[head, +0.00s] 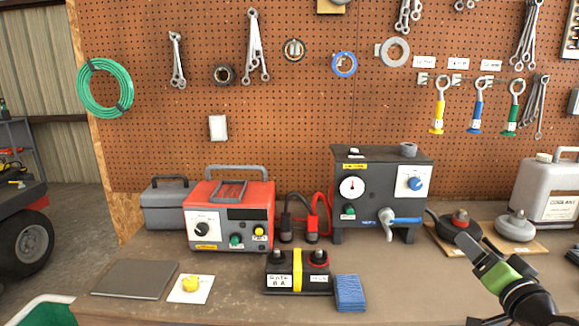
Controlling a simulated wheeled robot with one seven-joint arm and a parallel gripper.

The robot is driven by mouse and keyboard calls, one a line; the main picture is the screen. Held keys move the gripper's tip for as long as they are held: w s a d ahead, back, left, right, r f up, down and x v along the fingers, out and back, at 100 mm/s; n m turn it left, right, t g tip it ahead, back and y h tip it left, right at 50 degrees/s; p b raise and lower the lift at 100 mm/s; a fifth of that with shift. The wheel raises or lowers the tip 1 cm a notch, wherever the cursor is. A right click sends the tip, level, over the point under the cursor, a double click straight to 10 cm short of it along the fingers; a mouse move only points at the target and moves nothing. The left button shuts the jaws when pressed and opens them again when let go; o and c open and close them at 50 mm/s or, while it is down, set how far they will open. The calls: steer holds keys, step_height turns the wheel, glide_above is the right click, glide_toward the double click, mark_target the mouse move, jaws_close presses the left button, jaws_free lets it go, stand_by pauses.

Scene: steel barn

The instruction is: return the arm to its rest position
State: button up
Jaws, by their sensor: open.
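My arm comes in from the lower right, with a black end section and a green band. My gripper (465,240) points up and to the left over the right part of the bench (400,285). Its jaws are small in this view and appear empty. A dark round pan-like item with a red knob (460,218) is just beyond the gripper tip. I cannot tell whether the two touch.
A grey-black box with a gauge (380,190), a red charger-like unit (232,215), a black battery-like block (297,272) and a blue cloth (349,292) stand on the bench. A coolant jug (547,195) is at right. Tools hang on the orange pegboard (300,120).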

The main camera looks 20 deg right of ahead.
steer(key=w+a+n+g+y+p, duration=0.3)
steer(key=a+n, duration=0.1)
steer(key=a, duration=0.8)
steer(key=w+a+n+g+y+p, duration=0.2)
steer(key=a+n+g+y+p, duration=0.15)
steer(key=a, duration=0.85)
steer(key=s+a+n+g+p, duration=0.1)
steer(key=s+a, duration=0.2)
steer(key=s, duration=0.3)
steer(key=s+a+r+g+h+p, duration=0.1)
steer(key=s+a+g+p, duration=0.1)
steer(key=s, duration=0.4)
steer(key=s+a+r+n+g+p, duration=0.1)
steer(key=s+a+g+p, duration=0.1)
steer(key=s+a, duration=0.2)
steer(key=shift+s+a+n, duration=0.25)
steer(key=shift+s+n, duration=0.1)
steer(key=shift+s, duration=0.55)
steer(key=shift+r, duration=0.1)
